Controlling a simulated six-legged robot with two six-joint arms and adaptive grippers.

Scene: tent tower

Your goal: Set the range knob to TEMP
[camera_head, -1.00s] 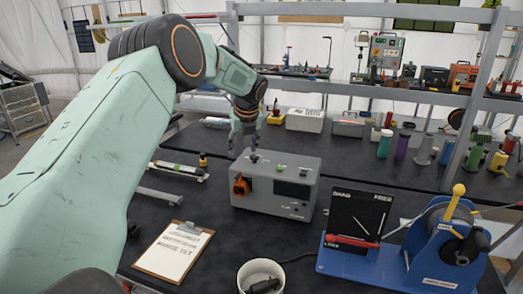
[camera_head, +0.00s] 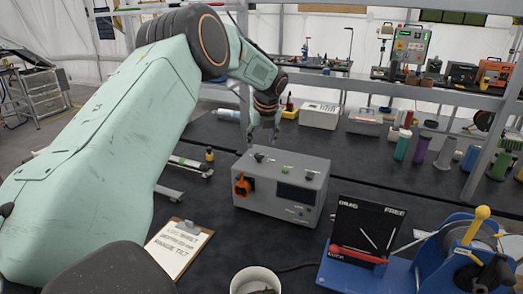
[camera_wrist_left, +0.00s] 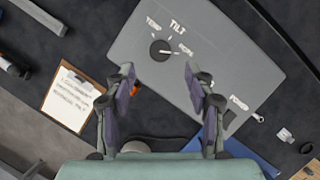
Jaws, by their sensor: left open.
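The grey instrument box (camera_head: 280,194) stands on the dark bench in the head view. Its dark round range knob (camera_wrist_left: 161,50) shows in the left wrist view, among the labels TEMP, TILT and ROPE. TEMP is up and left of the knob, TILT is above it and ROPE is to its right. A light pointer mark on the knob appears to face right, toward ROPE. My left gripper (camera_head: 263,137) is above the box's back left part. In the wrist view my left gripper (camera_wrist_left: 160,76) is open and empty, its fingertips spread just below the knob. My right gripper is out of view.
A clipboard (camera_head: 180,250) lies left of the box, and a white cup (camera_head: 236,281) stands in front. A blue stand with a spool (camera_head: 452,255) is at the right. Several coloured cylinders and a shelf post (camera_head: 487,130) stand behind right. Bench left of the box is partly clear.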

